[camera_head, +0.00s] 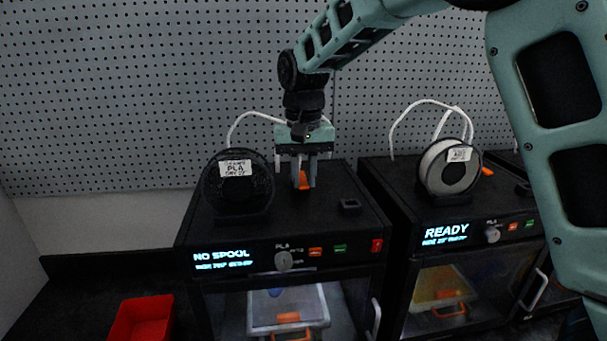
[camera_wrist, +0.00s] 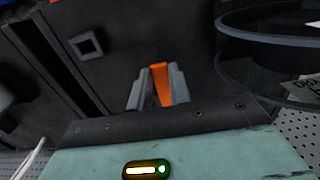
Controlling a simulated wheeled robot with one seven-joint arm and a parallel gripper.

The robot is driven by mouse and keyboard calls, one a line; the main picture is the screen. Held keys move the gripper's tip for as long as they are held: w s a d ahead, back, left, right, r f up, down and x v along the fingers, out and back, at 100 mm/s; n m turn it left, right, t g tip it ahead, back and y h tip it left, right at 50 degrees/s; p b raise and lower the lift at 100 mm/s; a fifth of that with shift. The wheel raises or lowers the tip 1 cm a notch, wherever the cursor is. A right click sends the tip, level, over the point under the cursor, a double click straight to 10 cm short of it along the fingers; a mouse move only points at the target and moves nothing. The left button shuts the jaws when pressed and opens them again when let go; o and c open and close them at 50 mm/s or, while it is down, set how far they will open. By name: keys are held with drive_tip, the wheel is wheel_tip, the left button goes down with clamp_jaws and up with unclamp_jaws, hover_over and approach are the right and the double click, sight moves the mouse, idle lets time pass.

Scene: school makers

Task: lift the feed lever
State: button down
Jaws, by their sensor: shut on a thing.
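The feed lever is an orange piece on top of the left printer (camera_head: 330,222). It shows between the fingers in the head view (camera_head: 303,180) and in the wrist view (camera_wrist: 160,84). My gripper (camera_head: 303,184) points down over the printer's top, behind the front panel and to the right of the black spool. In the wrist view my gripper (camera_wrist: 158,88) has a grey finger on each side of the orange lever and is shut on it. The lever's lower part is hard to make out.
A black spool (camera_head: 237,190) labelled PLA stands left of my gripper. A small square black socket (camera_head: 349,205) sits to the right. The left printer's display (camera_head: 222,260) reads NO SPOOL. A second printer (camera_head: 400,200) with a white spool (camera_head: 450,172) reads READY. A red bin (camera_head: 140,320) is at lower left.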

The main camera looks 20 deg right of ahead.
sight(302, 178)
drive_tip(key=shift+w+r, duration=0.25)
drive_tip(key=shift+r, duration=0.25)
drive_tip(key=shift+w+d+r+p, duration=0.25)
drive_tip(key=shift+w+r+p, duration=0.35)
drive_tip(key=shift+r+p, duration=0.35)
drive_tip(key=shift+w+d+r+p, duration=0.15)
drive_tip(key=shift+w+r+p, duration=0.2)
drive_tip(key=shift+w+p, duration=0.25)
drive_tip(key=shift+w, duration=0.1)
drive_tip(key=c, duration=1.3)
unclamp_jaws()
drive_tip(key=shift+w+f, duration=0.15)
drive_tip(key=shift+f, duration=0.1)
drive_tip(key=shift+r, duration=0.1)
